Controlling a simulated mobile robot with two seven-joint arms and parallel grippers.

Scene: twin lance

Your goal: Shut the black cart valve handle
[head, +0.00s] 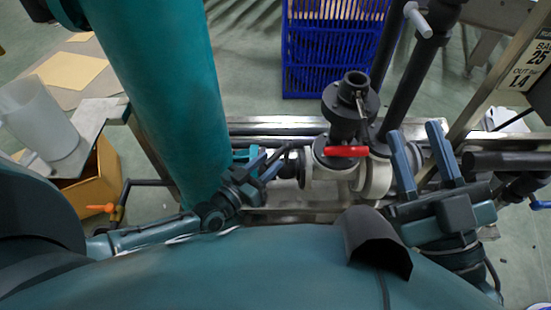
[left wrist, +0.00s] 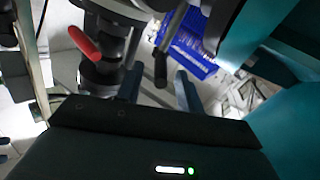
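The black valve handle (left wrist: 160,66) shows in the left wrist view as a dark lever, lying between the two fingertips of my left gripper (left wrist: 158,76) or just beyond them. In the head view my left gripper (head: 268,161) is at the left end of the valve piping, and the black handle (head: 279,155) is small and partly hidden there. The left fingers are apart, with a gap on each side of the lever; contact cannot be told. My right gripper (head: 414,132) is open and empty, its fingers pointing up beside the right part of the piping.
A red handle (head: 346,151) sits on the pipe assembly, also in the left wrist view (left wrist: 83,42). A blue crate (head: 332,60) stands behind. An orange-handled valve (head: 101,208) and a white jug (head: 38,118) are at left. Black upright pipes stand behind the right gripper.

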